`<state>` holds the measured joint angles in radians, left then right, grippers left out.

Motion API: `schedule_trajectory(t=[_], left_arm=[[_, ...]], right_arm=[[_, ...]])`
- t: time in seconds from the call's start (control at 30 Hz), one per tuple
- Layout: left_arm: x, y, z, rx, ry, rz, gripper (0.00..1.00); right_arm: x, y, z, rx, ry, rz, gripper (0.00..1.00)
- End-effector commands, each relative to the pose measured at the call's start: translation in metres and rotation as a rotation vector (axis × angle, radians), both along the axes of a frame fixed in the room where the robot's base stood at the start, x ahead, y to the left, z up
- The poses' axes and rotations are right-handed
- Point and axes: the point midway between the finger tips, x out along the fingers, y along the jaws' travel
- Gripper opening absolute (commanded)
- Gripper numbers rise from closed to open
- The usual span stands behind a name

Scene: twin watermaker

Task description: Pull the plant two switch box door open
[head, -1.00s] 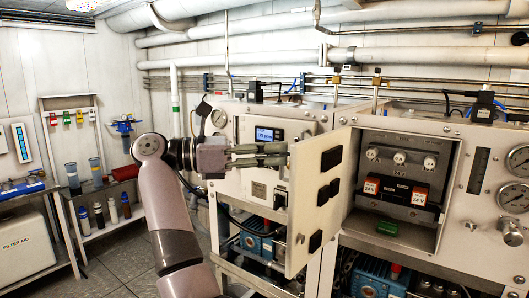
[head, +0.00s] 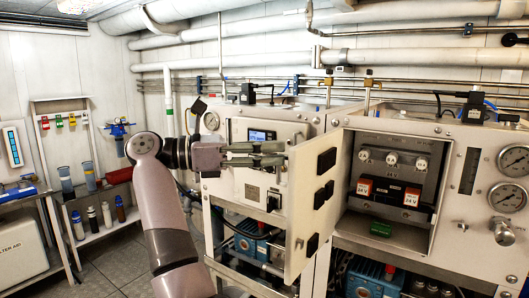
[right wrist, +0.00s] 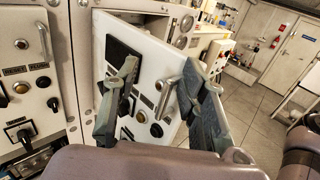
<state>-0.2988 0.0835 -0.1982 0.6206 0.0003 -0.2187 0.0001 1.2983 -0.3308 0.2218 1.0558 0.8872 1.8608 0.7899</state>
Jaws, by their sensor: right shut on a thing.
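The switch box door (head: 316,225) stands wide open, swung out to the left of its box (head: 392,180) in the head view. Its inner face carries several black blocks. My right gripper (head: 284,153) is at the door's outer face, near its free edge. In the right wrist view the door's outer face (right wrist: 150,68) shows a metal handle (right wrist: 167,96) between the fingers of my right gripper (right wrist: 165,98), which is shut on it. The exact finger contact is hard to see. My left gripper is not in view.
Another panel with a small display (head: 262,135) stands behind the gripper, to the left. Gauges (head: 508,195) are at right. Open floor (head: 120,272) lies at left.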

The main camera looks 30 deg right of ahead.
Motion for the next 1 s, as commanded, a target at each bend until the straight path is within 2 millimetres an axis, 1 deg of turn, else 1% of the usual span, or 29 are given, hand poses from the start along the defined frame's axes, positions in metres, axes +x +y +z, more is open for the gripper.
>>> schedule_trajectory(t=[0.03,0.3,0.4,0.5,0.67,1.0], left_arm=[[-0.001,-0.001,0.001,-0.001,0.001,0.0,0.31],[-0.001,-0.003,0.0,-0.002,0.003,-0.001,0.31],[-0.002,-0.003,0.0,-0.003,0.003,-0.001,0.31],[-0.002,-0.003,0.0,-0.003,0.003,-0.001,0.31],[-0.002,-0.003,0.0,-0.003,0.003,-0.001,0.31],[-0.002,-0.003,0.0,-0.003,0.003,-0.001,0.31]], right_arm=[[0.0,-0.003,0.012,-0.008,-0.002,0.004,0.28],[-0.001,0.002,0.065,-0.009,-0.005,0.0,0.28],[-0.002,0.004,0.08,-0.01,-0.004,0.0,0.28],[-0.001,0.005,0.091,-0.011,-0.004,0.0,0.28],[-0.002,0.006,0.097,-0.01,-0.003,-0.001,0.28],[-0.002,0.007,0.097,-0.01,-0.003,-0.001,0.28]])
